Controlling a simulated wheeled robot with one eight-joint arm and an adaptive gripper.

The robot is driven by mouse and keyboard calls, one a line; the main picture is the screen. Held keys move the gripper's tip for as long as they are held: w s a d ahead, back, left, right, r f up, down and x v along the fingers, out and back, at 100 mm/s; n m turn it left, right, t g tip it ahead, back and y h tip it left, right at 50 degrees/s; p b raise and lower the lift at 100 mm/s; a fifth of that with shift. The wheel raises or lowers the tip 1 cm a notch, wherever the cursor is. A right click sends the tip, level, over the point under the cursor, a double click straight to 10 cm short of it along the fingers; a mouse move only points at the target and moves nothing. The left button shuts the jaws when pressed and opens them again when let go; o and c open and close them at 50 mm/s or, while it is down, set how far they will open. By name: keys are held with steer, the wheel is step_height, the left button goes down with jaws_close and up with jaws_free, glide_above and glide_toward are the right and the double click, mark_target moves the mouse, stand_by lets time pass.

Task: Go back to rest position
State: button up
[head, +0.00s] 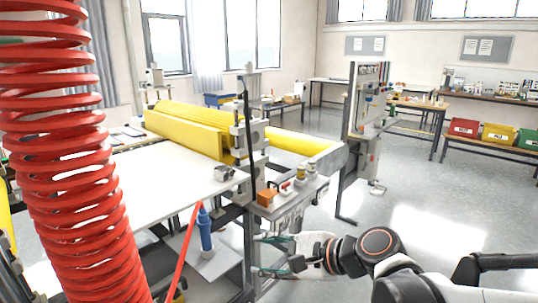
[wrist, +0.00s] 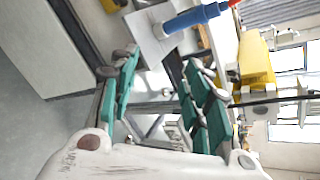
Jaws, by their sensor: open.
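My gripper (head: 266,255) is at the lower middle of the head view, beside the front end of the laminating machine and below its control ledge. Its green-padded fingers are spread, with nothing between them. The wrist view shows the open gripper (wrist: 163,72) too, its two fingers well apart. A blue tool (head: 206,232) on a red hose stands on a small light plate (head: 208,262) under the white table, left of my gripper and apart from it. The blue tool (wrist: 195,18) also shows beyond the fingers in the wrist view.
The white table (head: 160,182) and yellow rollers (head: 185,135) fill the left and middle. A large red coiled hose (head: 70,150) hangs in front at left. A grey machine frame post (head: 250,240) stands close to my gripper. Open floor (head: 420,210) lies to the right.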

steer(key=s+d+f+n+h, duration=0.1)
steer(key=s+d+n+h, duration=0.4)
steer(key=d, duration=0.5)
steer(key=s+d+f+n+h, duration=0.2)
steer(key=s+d+n+h, duration=0.3)
steer(key=s+d+n, duration=0.3)
steer(key=shift+d+n+h, duration=0.4)
steer(key=shift+d+n, duration=0.5)
steer(key=shift+d, duration=0.3)
